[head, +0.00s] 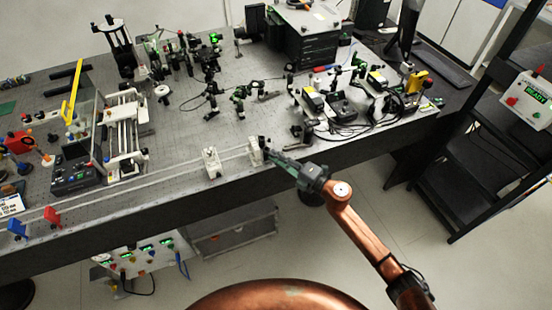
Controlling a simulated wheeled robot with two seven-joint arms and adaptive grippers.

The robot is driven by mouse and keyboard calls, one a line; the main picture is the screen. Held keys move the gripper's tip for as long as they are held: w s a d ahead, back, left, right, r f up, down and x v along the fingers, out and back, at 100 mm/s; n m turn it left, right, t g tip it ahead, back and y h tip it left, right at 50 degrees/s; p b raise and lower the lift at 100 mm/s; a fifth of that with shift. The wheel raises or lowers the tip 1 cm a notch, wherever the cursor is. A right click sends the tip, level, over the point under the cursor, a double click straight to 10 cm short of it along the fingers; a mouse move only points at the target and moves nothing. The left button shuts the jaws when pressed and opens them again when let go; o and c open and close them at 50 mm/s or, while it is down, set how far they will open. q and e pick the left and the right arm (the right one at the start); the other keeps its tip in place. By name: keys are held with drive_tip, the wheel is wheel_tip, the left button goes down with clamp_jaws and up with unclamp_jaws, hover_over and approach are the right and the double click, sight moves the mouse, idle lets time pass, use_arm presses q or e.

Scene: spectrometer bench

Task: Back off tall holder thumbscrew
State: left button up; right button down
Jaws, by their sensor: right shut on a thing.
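A white upright holder (256,152) stands on the rail (180,172) near the front edge of the bench. A second white holder (211,162) stands on the rail to its left. My right gripper (271,154) reaches in from the right at the first holder, its fingertips against the dark part on the holder's right side. It is shut on that part, which I take for the thumbscrew; the fingers mostly hide it. Which holder is taller is hard to tell at this size. My left gripper is not in view.
Optical mounts (240,100) and cables crowd the bench (200,130) behind the holders. A grey drawer box (235,229) and a control panel (150,258) are below the bench.

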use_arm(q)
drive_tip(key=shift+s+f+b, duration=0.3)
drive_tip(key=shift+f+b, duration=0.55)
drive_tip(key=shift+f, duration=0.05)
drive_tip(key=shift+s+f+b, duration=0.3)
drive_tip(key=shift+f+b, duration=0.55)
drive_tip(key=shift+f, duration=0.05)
use_arm(e)
drive_tip(key=shift+f+n, duration=0.2)
drive_tip(key=shift+n, duration=3.7)
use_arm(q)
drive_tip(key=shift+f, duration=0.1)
use_arm(e)
drive_tip(key=c, duration=2)
unclamp_jaws()
drive_tip(key=shift+r, duration=0.1)
drive_tip(key=shift+o, duration=0.2)
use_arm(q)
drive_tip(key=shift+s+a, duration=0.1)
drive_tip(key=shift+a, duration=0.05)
use_arm(e)
drive_tip(key=shift+d, duration=0.1)
drive_tip(key=v, duration=1.2)
